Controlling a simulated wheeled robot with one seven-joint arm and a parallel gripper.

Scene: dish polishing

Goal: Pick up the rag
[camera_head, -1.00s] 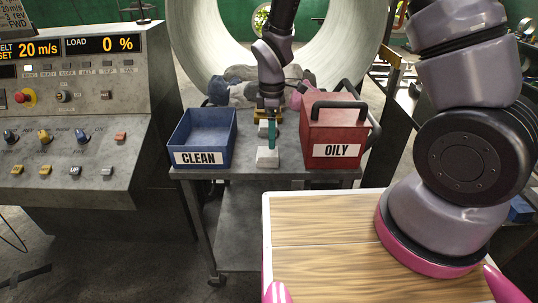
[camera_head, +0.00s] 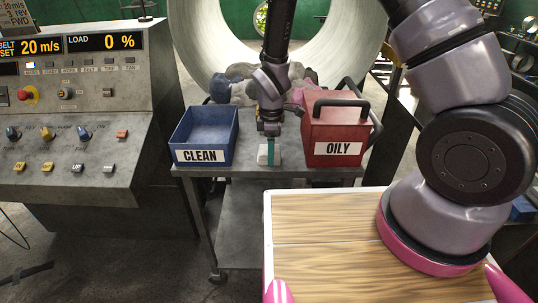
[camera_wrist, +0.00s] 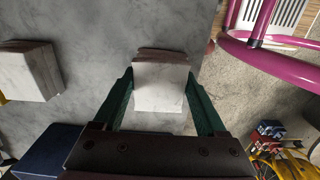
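A white folded rag (camera_head: 263,155) lies on the grey table between the two boxes. In the wrist view the rag (camera_wrist: 160,86) shows as a pale square pad with a brownish edge. My gripper (camera_head: 269,153) points down at it. In the wrist view the gripper's green fingers (camera_wrist: 160,84) are apart, one on each side of the rag. The fingertips are close to its sides; I cannot tell whether they touch. A second similar pad (camera_wrist: 30,72) lies to the left in the wrist view and is hidden in the head view.
A blue box marked CLEAN (camera_head: 203,136) stands left of my gripper, and a red box marked OILY (camera_head: 335,150) with a dark handle stands to the right. A grey control console (camera_head: 80,140) is at the far left. A large pale ring (camera_head: 195,50) stands behind the table (camera_head: 235,171).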

